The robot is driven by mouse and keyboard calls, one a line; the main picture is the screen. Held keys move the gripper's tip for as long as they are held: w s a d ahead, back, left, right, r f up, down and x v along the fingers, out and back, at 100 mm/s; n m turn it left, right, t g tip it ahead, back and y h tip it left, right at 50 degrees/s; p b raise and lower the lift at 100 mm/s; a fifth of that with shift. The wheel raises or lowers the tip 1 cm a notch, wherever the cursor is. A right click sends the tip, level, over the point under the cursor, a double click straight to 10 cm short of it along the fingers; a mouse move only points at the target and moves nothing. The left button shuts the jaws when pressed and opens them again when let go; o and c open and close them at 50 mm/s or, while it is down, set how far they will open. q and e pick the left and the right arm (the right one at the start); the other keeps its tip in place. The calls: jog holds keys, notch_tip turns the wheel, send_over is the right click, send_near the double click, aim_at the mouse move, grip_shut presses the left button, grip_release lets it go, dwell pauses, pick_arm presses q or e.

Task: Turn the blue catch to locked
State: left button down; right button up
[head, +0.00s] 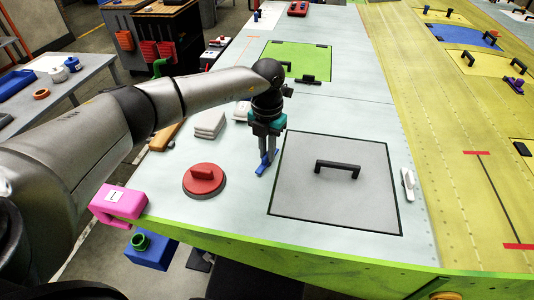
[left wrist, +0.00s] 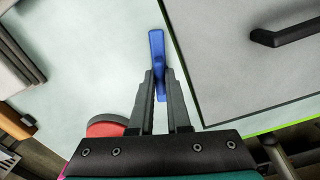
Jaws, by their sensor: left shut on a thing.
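The blue catch (head: 262,170) is a small narrow lever on the pale panel, just left of the grey square hatch. My left gripper (head: 268,153) comes down over it from above, fingers pointing down. In the left wrist view the blue catch (left wrist: 156,50) lies lengthwise, nearly in line with the hatch edge, and the left gripper's fingertips (left wrist: 160,88) are shut on its near part. Part of the catch is hidden between the fingers. The grey hatch (head: 310,195) is closed flat and has a black handle (head: 338,168). My right gripper is not in view.
A red round knob (head: 204,179) stands left of the catch. A white latch (head: 408,184) sits right of the hatch. A pink clamp (head: 118,204) grips the panel's front-left edge. A green hatch (head: 300,58) is farther back.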

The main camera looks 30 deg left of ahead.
pick_arm(q)
jog(key=m+b, duration=0.1)
jog(key=m, duration=0.2)
jog(key=shift+w+m+b, duration=0.1)
jog(key=shift+m+b, duration=0.3)
jog(key=m+b, duration=0.1)
jog(key=m, duration=0.2)
jog(key=shift+m+b, duration=0.3)
jog(key=shift+b, duration=0.1)
jog(key=m+b, duration=0.1)
jog(key=m, duration=0.2)
jog(key=shift+d+m+b, duration=0.1)
jog(key=shift+m+b, duration=0.8)
jog(key=shift+m, duration=1)
jog(key=shift+r, duration=0.1)
jog(key=c, duration=0.9)
grip_release()
jog(key=r, duration=1.5)
jog(key=shift+s+r+b, duration=0.1)
jog(key=shift+s+b, duration=0.1)
jog(key=shift+b, duration=0.15)
